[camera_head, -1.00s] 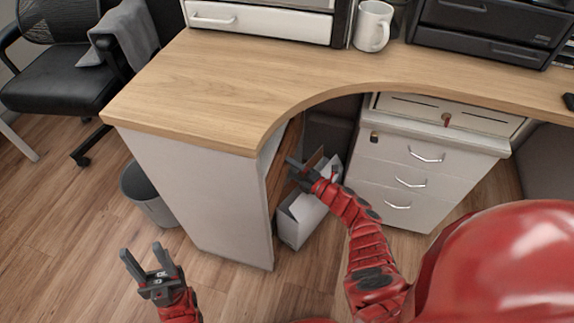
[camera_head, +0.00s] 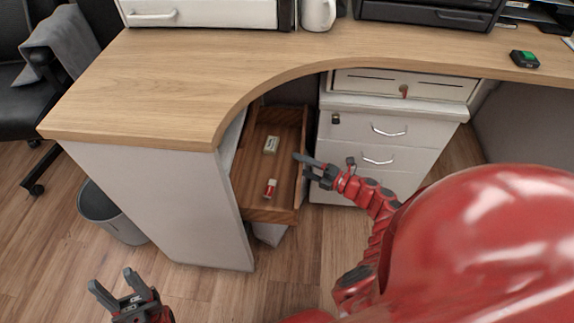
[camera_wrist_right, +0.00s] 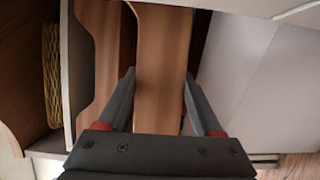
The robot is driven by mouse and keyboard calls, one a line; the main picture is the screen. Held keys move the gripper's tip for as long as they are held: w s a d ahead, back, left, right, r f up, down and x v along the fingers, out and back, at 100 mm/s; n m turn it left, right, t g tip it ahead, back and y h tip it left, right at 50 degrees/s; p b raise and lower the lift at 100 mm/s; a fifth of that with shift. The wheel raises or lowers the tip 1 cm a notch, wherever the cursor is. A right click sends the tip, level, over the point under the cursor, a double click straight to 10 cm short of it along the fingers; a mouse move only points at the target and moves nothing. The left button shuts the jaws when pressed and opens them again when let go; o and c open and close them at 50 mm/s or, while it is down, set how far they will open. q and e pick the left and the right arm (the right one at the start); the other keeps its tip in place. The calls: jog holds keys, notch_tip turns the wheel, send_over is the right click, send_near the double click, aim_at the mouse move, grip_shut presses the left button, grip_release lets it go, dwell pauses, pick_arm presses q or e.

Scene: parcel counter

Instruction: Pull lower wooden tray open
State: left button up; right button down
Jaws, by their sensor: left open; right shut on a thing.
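The wooden tray (camera_head: 250,185) is pulled out below the curved desk edge, with its inside showing. A pale eraser-like block (camera_head: 271,145) and a small red and white item (camera_head: 270,188) lie in it. My right gripper (camera_head: 301,165) is at the tray's right side wall. In the right wrist view its fingers (camera_wrist_right: 160,85) stand either side of a wooden panel of the tray (camera_wrist_right: 160,60), shut on it; the contact itself is hard to see. My left gripper (camera_head: 110,279) is open and empty, low at the left, away from the tray.
The desk's white side panel (camera_head: 160,205) stands left of the tray. A white drawer cabinet (camera_head: 385,152) stands to the right. A pale box (camera_head: 270,233) shows under the tray. A bin (camera_head: 107,215) stands at the left. The floor in front is clear.

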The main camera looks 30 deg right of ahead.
jog(key=shift+s+d, duration=0.35)
jog(key=shift+d, duration=0.05)
jog(key=shift+c, duration=1.6)
grip_release()
jog(key=b+v, duration=0.1)
jog(key=v, duration=1.6)
jog(key=shift+d+b, duration=0.15)
jog(key=shift+b, duration=0.2)
jog(key=shift+s+f, duration=0.1)
jog(key=shift+s, duration=0.1)
